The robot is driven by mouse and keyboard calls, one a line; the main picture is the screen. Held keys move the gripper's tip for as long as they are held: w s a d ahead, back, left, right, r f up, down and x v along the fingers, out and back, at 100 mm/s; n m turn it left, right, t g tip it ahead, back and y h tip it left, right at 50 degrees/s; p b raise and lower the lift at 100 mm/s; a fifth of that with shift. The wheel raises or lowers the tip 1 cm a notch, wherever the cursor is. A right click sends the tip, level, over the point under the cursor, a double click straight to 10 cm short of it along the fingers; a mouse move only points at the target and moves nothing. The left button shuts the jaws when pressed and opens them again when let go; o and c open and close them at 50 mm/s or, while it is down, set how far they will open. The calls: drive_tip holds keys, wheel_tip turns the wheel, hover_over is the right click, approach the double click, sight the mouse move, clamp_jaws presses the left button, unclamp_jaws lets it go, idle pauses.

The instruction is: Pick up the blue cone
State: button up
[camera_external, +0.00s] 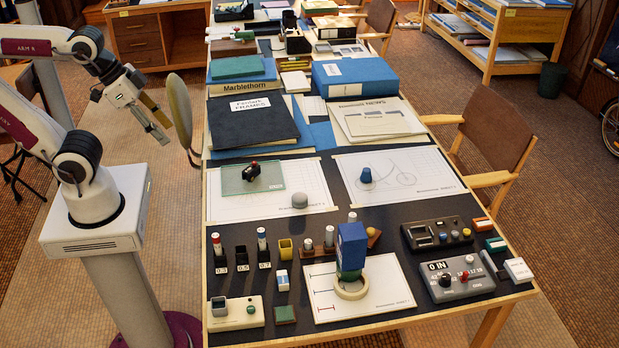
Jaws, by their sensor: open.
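The blue cone (366,175) is small, with a blunt top, and stands upright on the bicycle drawing sheet (425,192) on the right half of the long table. My gripper (166,133) hangs in the air off the table's left edge, pointing down and to the right. It is open and empty, well apart from the cone. Nothing hides the cone in this view.
A grey dome (299,200) and a glass plate (252,177) with a small red and black object lie left of the cone. Books and boxes, including a blue box (355,78), fill the table behind.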

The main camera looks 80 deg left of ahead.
drive_tip(key=w+a+r+m+t+y, duration=0.15)
drive_tip(key=w+m, duration=0.25)
drive_tip(key=w, duration=0.5)
drive_tip(key=w+a+m+h, duration=0.1)
drive_tip(key=w+a+m, duration=0.25)
drive_tip(key=w, duration=0.55)
drive_tip(key=m+t, duration=0.5)
drive_tip(key=m, duration=1.9)
hover_over(364, 170)
drive_tip(key=s, duration=0.7)
wheel_tip(364, 170, down, 24)
drive_tip(key=f+m, duration=0.1)
drive_tip(key=f, duration=0.1)
drive_tip(key=f+m, duration=0.1)
drive_tip(key=f, duration=0.2)
drive_tip(key=w+f+m, duration=0.1)
drive_tip(key=f+m, duration=0.1)
drive_tip(key=shift+w+d+f+t, duration=0.1)
drive_tip(key=shift+f+t, duration=0.15)
drive_tip(key=shift+x, duration=1.25)
drive_tip(key=shift+w+f, duration=0.1)
drive_tip(key=shift+w, duration=0.1)
drive_tip(key=shift+x, duration=2.4)
